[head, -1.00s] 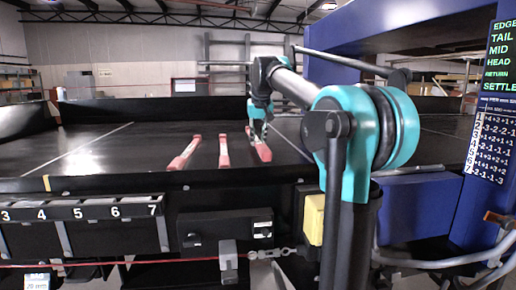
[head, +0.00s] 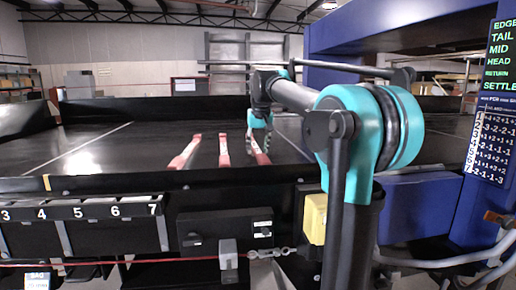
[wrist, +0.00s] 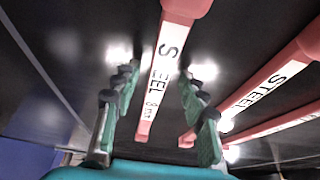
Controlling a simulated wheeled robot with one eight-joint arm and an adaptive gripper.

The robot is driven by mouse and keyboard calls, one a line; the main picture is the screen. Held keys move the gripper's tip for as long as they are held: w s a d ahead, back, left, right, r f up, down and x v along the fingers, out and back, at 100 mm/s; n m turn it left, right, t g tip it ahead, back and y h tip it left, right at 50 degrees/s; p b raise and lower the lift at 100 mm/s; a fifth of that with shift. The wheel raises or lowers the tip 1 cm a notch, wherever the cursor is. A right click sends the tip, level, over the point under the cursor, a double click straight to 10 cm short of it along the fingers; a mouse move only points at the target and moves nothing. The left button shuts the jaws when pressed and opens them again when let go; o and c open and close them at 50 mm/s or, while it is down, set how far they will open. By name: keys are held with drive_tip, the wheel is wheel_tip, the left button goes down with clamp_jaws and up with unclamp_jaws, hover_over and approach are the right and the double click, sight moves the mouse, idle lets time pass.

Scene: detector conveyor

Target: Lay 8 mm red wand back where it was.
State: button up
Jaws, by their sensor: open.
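Three red wands with white label strips lie on the black conveyor belt in the head view. The rightmost one (head: 258,150) is under my gripper (head: 258,135). My gripper (wrist: 158,75) is open, with one green finger on each side of that wand and gaps between. Whether the wand rests fully on the belt is hard to tell. The middle wand (head: 224,151) and left wand (head: 185,152) lie to its left in the head view.
The black belt (head: 110,150) is clear left of the wands. A dark front rail (head: 130,184) with numbered tags runs along the near side. A blue frame (head: 420,215) and a green-lettered sign (head: 498,60) stand at right.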

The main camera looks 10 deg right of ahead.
drive_tip(key=v, duration=1.2)
drive_tip(key=shift+r, duration=0.1)
